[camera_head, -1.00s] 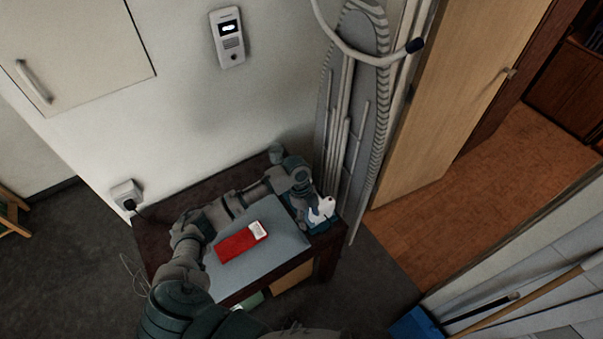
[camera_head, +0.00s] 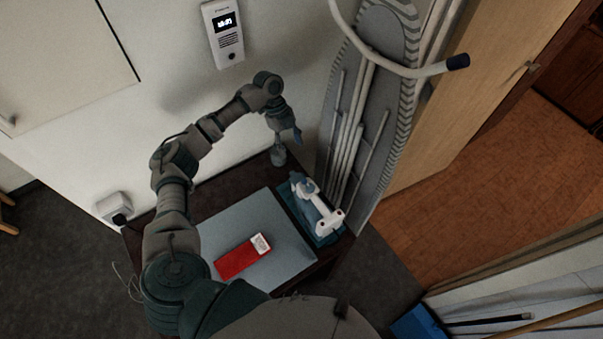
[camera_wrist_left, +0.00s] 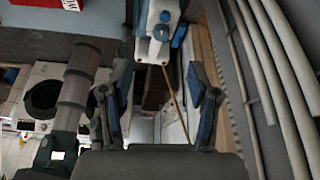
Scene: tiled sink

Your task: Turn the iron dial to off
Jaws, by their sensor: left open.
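The white and blue iron (camera_head: 324,216) rests on a teal base (camera_head: 301,213) at the right end of the table in the head view. Its white end also shows at the top middle of the wrist view (camera_wrist_left: 157,30). My right gripper is not in view.
A grey ironing board (camera_head: 375,100) leans upright right of the table. A red and white box (camera_head: 241,257) lies on the grey table mat (camera_head: 275,255).

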